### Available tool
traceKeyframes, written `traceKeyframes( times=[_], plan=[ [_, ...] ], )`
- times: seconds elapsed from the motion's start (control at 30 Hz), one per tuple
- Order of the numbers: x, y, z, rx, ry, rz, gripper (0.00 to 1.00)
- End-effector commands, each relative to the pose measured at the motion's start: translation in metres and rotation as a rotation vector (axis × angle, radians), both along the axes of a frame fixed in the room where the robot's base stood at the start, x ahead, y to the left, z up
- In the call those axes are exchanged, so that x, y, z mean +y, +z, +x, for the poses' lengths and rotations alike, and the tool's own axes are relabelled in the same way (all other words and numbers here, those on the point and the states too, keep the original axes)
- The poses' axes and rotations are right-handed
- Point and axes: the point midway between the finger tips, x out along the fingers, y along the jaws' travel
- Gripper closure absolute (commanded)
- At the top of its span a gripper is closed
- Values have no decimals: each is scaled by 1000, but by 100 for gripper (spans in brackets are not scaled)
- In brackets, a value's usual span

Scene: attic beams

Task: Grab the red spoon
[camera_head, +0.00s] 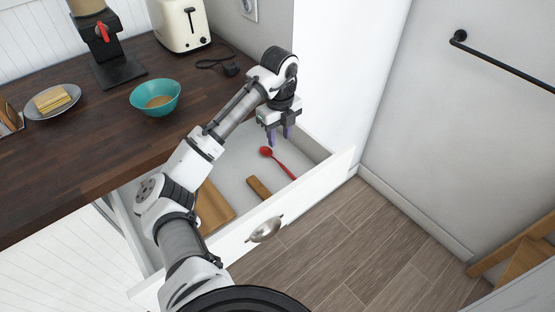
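A red spoon (279,162) lies in the open white drawer (307,188), near its far right end. Its bowl points to the upper left and its handle runs down to the right, close to the drawer front. My gripper (279,140) hangs over the drawer, fingers pointing down, just above the spoon's bowl in the picture. The two purple-grey fingertips stand apart with nothing seen between them. I cannot tell the exact height of the fingers above the spoon.
A wooden board (213,208) and a brown wooden piece (259,187) also lie in the drawer. On the dark countertop (100,140) stand a teal bowl (156,97), a plate (53,101), a toaster (181,24) and a coffee grinder (101,45). A white wall (330,75) rises behind the drawer.

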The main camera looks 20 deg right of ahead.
Motion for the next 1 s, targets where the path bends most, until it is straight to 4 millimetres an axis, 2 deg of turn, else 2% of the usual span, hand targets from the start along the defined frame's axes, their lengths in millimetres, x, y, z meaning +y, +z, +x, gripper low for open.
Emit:
traceKeyframes(
  times=[0.2,0.47,0.7,0.83,1.0],
  plan=[
    [1,-39,0,2,3,0,65],
    [0,-58,-1,1,2,1,65],
    [-3,-93,-4,2,4,2,65],
    [-3,-103,-4,0,3,1,65],
    [-3,-105,-4,-1,2,0,65]
  ],
)
